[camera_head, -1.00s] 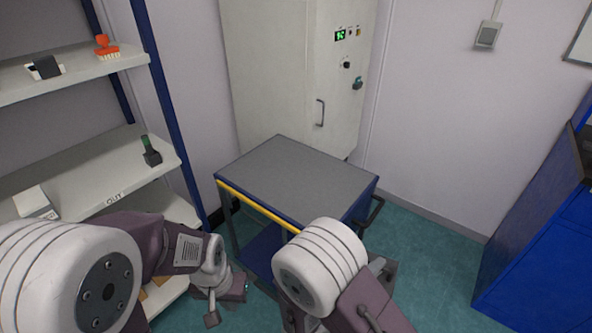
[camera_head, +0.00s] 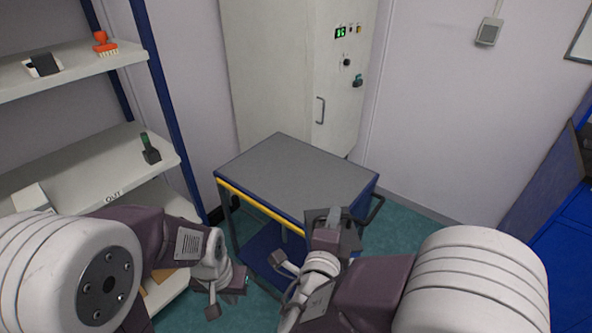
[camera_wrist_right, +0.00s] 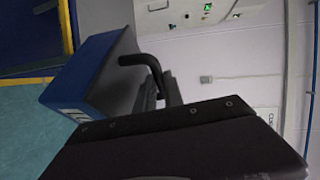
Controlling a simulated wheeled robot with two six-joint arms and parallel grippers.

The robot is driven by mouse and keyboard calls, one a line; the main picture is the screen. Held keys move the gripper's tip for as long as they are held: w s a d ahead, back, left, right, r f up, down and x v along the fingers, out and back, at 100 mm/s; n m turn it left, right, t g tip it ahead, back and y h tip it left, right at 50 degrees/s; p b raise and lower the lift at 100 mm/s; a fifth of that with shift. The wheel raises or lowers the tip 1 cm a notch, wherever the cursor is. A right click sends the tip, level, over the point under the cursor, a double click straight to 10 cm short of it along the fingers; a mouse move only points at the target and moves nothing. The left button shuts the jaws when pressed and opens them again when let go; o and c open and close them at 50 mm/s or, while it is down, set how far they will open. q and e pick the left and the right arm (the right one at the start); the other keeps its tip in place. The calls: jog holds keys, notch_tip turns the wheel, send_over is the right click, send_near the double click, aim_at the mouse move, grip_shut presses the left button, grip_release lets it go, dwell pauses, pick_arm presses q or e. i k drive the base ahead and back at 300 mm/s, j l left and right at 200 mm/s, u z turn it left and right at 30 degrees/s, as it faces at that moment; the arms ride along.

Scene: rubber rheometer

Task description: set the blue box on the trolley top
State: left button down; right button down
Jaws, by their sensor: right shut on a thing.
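The trolley top (camera_head: 290,175) is a bare grey surface with a blue rim and a yellow front strip. My right gripper (camera_head: 334,216) is over the trolley's near right corner in the head view. In the right wrist view, the right gripper (camera_wrist_right: 166,92) is shut on the black handle of the blue box (camera_wrist_right: 85,72), which has a white label on its side.
A shelf rack (camera_head: 85,165) with a dark green-topped tool (camera_head: 150,150) and an orange-handled thing (camera_head: 103,43) stands left. A pale cabinet (camera_head: 280,80) is behind the trolley. The trolley's black handle (camera_head: 374,210) sticks out on its right. Blue furniture (camera_head: 550,235) stands right.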

aim_at(312, 180)
jog(key=i, duration=0.95)
